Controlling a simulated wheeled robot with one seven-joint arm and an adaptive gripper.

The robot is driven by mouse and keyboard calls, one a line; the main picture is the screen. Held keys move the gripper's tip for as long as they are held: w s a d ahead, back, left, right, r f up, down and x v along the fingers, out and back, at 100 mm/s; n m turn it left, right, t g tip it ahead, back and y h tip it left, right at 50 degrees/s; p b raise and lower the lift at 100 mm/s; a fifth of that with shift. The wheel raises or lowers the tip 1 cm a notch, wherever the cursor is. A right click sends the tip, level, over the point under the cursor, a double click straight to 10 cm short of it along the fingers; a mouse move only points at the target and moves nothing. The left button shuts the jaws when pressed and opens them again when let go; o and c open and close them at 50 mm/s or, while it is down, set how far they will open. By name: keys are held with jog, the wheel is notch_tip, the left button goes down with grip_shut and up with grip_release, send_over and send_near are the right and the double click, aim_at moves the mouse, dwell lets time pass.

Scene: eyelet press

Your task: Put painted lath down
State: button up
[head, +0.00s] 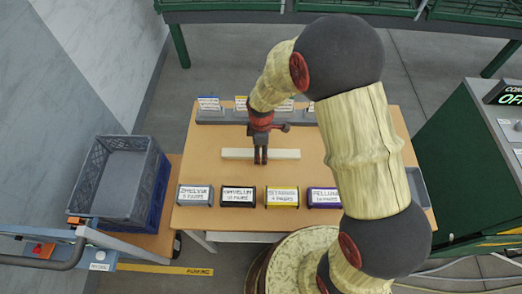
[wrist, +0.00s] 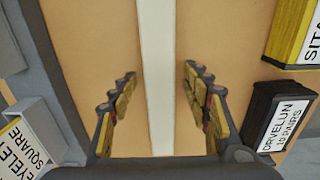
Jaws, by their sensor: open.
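The painted lath (head: 284,154) is a long, pale cream bar lying flat on the wooden table (head: 315,125), across its middle. In the wrist view the lath (wrist: 158,60) runs lengthwise through the picture. My gripper (head: 261,160) is over the lath and hides part of it in the head view. In the wrist view my open gripper (wrist: 158,76) has one finger on each side of the lath, with visible gaps between. I cannot tell exactly how high the fingertips are above the table.
Several labelled boxes, such as the yellow one (head: 282,196), line the table's front edge. More labelled holders (head: 210,110) stand along the back. Stacked grey and blue crates (head: 117,178) stand left of the table. A green machine (head: 462,160) stands right. Table around the lath is clear.

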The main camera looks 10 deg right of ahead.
jog(key=shift+r, duration=0.1)
jog(key=s+d+r+m+t+p, duration=0.1)
jog(key=s+d+r+m, duration=0.1)
jog(key=r, duration=0.7)
jog(key=s+d+r+m+t+p, duration=0.1)
jog(key=s+r+m+p, duration=0.15)
jog(key=r, duration=0.75)
jog(key=s+d+r+m+t, duration=0.1)
jog(key=d+r+m, duration=0.1)
jog(key=r, duration=0.7)
jog(key=s+d+r+m+t, duration=0.1)
jog(key=s+d+r+m, duration=0.1)
jog(key=s+r+m, duration=0.2)
jog(key=s+d+r+m+t, duration=0.1)
jog(key=s+d+r+m, duration=0.2)
jog(key=s, duration=0.7)
notch_tip(320, 180, up, 3)
jog(key=shift+s+f+m+t, duration=0.1)
jog(key=shift+s+m+t, duration=0.2)
jog(key=shift+m, duration=0.85)
